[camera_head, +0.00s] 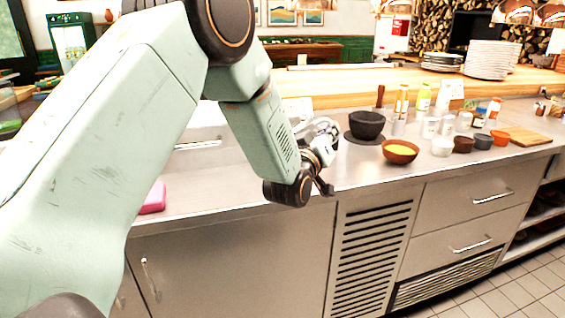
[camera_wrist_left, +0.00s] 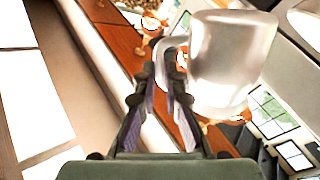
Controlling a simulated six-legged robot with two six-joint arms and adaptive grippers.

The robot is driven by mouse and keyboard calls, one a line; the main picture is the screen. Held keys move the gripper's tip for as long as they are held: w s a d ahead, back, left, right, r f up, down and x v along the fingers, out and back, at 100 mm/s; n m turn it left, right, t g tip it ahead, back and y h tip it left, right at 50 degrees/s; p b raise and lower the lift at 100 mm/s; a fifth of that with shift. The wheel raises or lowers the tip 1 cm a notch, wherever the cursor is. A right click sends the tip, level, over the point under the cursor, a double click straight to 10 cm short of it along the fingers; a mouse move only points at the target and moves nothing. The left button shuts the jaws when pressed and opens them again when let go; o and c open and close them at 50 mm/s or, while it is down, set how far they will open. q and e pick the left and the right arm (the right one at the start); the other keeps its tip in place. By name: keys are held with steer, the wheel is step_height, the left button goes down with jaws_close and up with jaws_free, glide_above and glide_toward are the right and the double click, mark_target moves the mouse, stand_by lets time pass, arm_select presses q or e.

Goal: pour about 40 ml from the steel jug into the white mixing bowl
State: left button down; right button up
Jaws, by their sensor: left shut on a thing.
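My left gripper (camera_head: 322,158) is shut on the steel jug (camera_head: 324,128) above the steel counter, mostly hidden behind my own wrist. In the left wrist view, the jug (camera_wrist_left: 228,62) looks pale and shiny, and the fingertips (camera_wrist_left: 170,68) close at its handle. The jug's contents do not show. I cannot make out a large white mixing bowl; a small white bowl (camera_head: 442,146) stands on the counter to the right, clear of the gripper. My right gripper is not in view.
A black bowl (camera_head: 367,124) and a brown bowl of yellow contents (camera_head: 400,151) stand right of the gripper. Several small cups and bottles stand further right, beside a wooden board (camera_head: 524,137). A pink block (camera_head: 153,198) lies at the left. The counter's front strip is clear.

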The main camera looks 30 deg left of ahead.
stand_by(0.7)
arm_select(q)
steer(key=shift+w+d+f+m+g+h+p, duration=0.1)
steer(key=shift+w+d+f+m+g+p, duration=0.15)
steer(key=shift+d+f+m, duration=0.65)
steer(key=shift+w+d+f+m+g+h+p, duration=0.15)
steer(key=shift+w+f+m+g, duration=0.15)
steer(key=shift+m, duration=1.05)
steer(key=shift+w+d+f+m+g+h+p, duration=0.1)
steer(key=shift+w+d+f+m+g+p, duration=0.1)
steer(key=shift+d+f+m, duration=0.7)
steer(key=shift+a+r+m, duration=0.25)
steer(key=shift+a, duration=0.1)
steer(key=shift+r, duration=0.1)
